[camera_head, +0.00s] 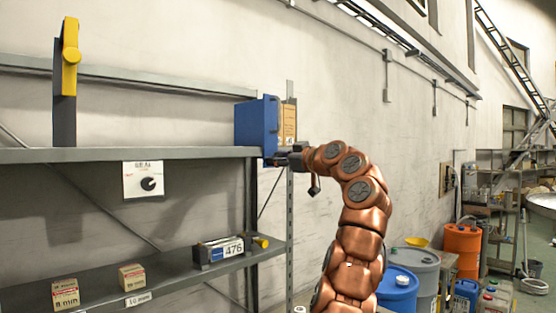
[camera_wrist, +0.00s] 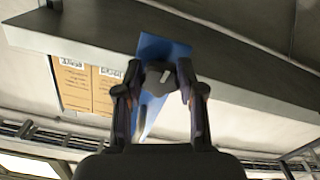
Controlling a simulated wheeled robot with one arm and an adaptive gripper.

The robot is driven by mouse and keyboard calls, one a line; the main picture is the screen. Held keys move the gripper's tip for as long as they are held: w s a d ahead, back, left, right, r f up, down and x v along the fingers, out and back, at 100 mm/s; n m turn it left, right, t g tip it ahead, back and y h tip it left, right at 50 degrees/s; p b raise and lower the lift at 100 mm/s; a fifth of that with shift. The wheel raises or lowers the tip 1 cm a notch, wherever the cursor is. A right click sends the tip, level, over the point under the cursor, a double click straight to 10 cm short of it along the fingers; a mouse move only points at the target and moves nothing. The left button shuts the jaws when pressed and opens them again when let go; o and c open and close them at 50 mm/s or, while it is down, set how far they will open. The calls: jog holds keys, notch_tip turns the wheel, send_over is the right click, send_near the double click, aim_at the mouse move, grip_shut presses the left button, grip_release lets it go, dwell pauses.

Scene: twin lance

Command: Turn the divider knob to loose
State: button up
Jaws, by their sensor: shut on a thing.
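A blue divider (camera_head: 257,126) stands at the right end of the upper shelf, with tan cartons (camera_head: 288,124) against its right side. My gripper (camera_head: 282,158) is at the shelf edge just below it. In the wrist view the fingers of my gripper (camera_wrist: 160,88) are shut on a dark round knob (camera_wrist: 158,79), one finger on each side. The knob has a short pale mark on its face and sits in front of the blue divider (camera_wrist: 155,46). In the head view I cannot make out the knob clearly. I cannot read loose or tight from the mark.
The upper shelf (camera_head: 110,155) carries a yellow-topped upright (camera_head: 68,75) at left. A white dial plate (camera_head: 143,180) hangs below its edge. The lower shelf holds small boxes (camera_head: 132,277) and a unit marked 476 (camera_head: 222,251). Drums (camera_head: 462,252) stand at right.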

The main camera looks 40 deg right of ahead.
jog(key=shift+f+n, duration=0.1)
jog(key=shift+n, duration=0.5)
jog(key=o, duration=1.2)
jog(key=shift+c, duration=0.2)
jog(key=shift+s, duration=0.1)
jog(key=s, duration=1.1)
jog(key=shift+s, duration=0.4)
jog(key=shift+a, duration=0.1)
